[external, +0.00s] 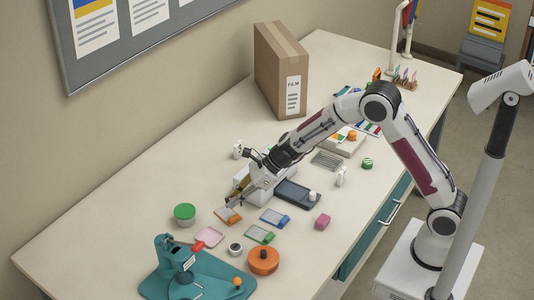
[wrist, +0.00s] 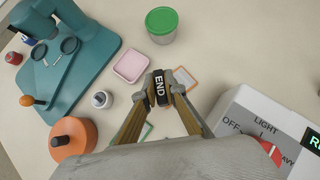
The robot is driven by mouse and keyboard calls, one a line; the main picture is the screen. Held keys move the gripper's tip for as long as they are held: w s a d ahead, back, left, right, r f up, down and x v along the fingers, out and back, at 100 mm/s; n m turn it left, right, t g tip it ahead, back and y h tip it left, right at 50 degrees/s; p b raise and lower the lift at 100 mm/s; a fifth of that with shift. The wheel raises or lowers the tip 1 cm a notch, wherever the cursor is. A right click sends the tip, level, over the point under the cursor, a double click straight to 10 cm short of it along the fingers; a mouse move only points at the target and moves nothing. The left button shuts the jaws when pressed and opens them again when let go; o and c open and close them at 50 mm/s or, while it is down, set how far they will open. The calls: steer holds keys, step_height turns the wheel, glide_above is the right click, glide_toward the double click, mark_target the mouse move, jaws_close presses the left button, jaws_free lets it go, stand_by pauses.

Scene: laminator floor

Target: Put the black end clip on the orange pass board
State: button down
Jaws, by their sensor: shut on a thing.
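The black end clip (wrist: 159,87), marked END, is held between the fingertips of my gripper (wrist: 162,97) in the wrist view. The gripper is shut on it. The orange pass board (wrist: 187,79) shows just right of the clip and is partly hidden by the right finger. In the external view the orange board (external: 228,216) lies on the table beside the white machine, with my gripper (external: 235,202) above and close to it. The clip is too small to make out there. The height between clip and board cannot be told.
The white laminator (wrist: 249,117) with its dial stands close to the right finger. A blue board (external: 275,218), green board (external: 259,235), pink tray (external: 209,237) and green-lidded tub (external: 184,213) lie around. A teal press (external: 165,269) and orange round object (external: 263,264) stand in front.

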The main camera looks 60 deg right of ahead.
steer(key=shift+f, duration=0.1)
steer(key=shift+f, duration=1.75)
steer(key=shift+s+f, duration=0.1)
steer(key=shift+f, duration=0.65)
steer(key=c, duration=2.1)
jaws_free()
steer(key=shift+d, duration=0.1)
steer(key=shift+s+f, duration=0.1)
steer(key=shift+f, duration=0.05)
steer(key=shift+r, duration=0.75)
steer(key=v, duration=1.2)
